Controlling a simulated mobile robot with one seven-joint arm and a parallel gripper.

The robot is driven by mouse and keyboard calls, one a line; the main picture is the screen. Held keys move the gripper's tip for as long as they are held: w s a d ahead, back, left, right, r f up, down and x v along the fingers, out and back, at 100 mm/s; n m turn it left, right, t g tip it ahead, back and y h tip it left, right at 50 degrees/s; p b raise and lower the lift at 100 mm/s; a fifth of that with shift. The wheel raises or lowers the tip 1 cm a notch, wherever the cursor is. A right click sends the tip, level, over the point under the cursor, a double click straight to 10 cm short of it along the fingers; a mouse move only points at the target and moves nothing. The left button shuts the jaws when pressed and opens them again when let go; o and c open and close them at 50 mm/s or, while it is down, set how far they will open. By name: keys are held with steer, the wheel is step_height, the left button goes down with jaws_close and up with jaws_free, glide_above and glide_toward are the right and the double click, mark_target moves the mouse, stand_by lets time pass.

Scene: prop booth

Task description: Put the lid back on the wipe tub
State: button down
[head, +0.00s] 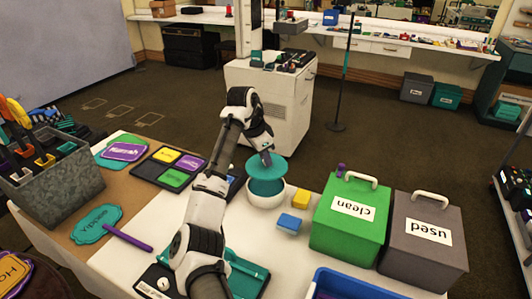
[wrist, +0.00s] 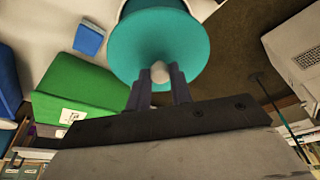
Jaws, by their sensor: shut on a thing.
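The wipe tub (head: 266,199) is a round white tub with a teal inside, standing on the white table. The lid (head: 266,168) is a teal disc with a pale knob. My gripper (head: 267,157) is shut on the lid's knob and holds the lid above the tub, tilted in the head view, with a gap that shows the teal below it. In the wrist view the lid (wrist: 160,42) fills the top middle, with its knob between the fingers of my gripper (wrist: 159,80). The lid hides most of the tub in the wrist view.
Right of the tub are a yellow block (head: 300,198), a blue block (head: 289,222), a green "clean" box (head: 345,240) and a grey "used" box (head: 424,265). A dark tray (head: 158,182) with coloured cards lies to the left. A blue bin (head: 350,288) is at the front.

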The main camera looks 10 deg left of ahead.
mark_target(262, 167)
steer(key=shift+f+b, duration=1.75)
steer(key=shift+f, duration=1.25)
steer(key=shift+s+a+p, duration=0.1)
steer(key=shift+p, duration=0.4)
steer(key=shift+f+p, duration=0.2)
steer(key=shift+p, duration=0.45)
stand_by(0.6)
steer(key=c, duration=0.7)
jaws_free()
